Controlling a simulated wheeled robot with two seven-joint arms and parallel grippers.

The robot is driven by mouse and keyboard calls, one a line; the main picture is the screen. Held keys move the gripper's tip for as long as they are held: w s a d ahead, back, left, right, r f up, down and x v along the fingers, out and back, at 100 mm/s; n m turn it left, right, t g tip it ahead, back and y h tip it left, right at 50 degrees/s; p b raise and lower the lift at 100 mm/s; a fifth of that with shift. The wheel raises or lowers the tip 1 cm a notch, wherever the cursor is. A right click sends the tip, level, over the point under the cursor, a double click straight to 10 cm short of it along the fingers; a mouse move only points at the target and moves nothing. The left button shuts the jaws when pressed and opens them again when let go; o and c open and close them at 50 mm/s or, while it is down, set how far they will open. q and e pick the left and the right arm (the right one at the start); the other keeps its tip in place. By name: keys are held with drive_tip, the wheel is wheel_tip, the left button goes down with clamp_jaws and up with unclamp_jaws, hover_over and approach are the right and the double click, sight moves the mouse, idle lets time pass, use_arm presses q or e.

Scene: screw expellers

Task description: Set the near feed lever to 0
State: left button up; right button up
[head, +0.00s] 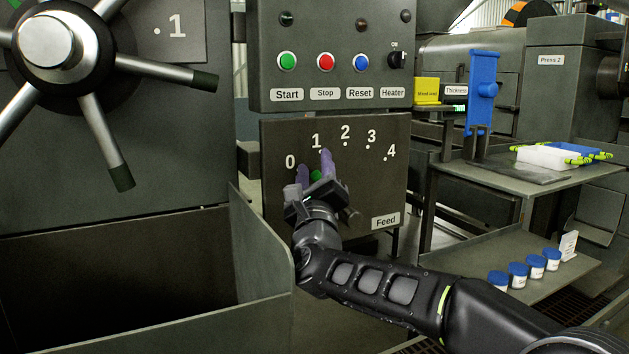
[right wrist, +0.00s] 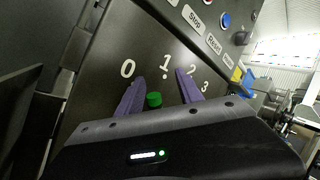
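The feed panel (head: 375,190) is a dark plate marked 0 to 4 in an arc, with a "Feed" label. The near feed lever shows only its green knob (head: 316,175) below the 0 and 1 marks; its shaft is hidden behind my right gripper. My right gripper (head: 314,161) is open, its purple fingers on either side of the knob. In the right wrist view the green knob (right wrist: 154,100) stands between the spread fingers, closer to the left one, with a clear gap on its right. I cannot tell the lever's exact setting. My left gripper is out of view.
Above is a button panel (head: 330,50) with Start, Stop, Reset and Heater controls. A spoked handwheel (head: 50,42) is at the upper left. An open metal bin (head: 262,245) is left of my right arm. A side table (head: 510,178) with trays stands at the right.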

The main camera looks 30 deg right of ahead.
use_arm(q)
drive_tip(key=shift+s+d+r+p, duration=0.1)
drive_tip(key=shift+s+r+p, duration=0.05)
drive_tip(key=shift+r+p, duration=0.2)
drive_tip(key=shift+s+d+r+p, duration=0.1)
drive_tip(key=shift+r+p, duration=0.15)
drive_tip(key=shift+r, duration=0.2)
use_arm(e)
wheel_tip(320, 180, up, 6)
drive_tip(key=shift+f, duration=0.1)
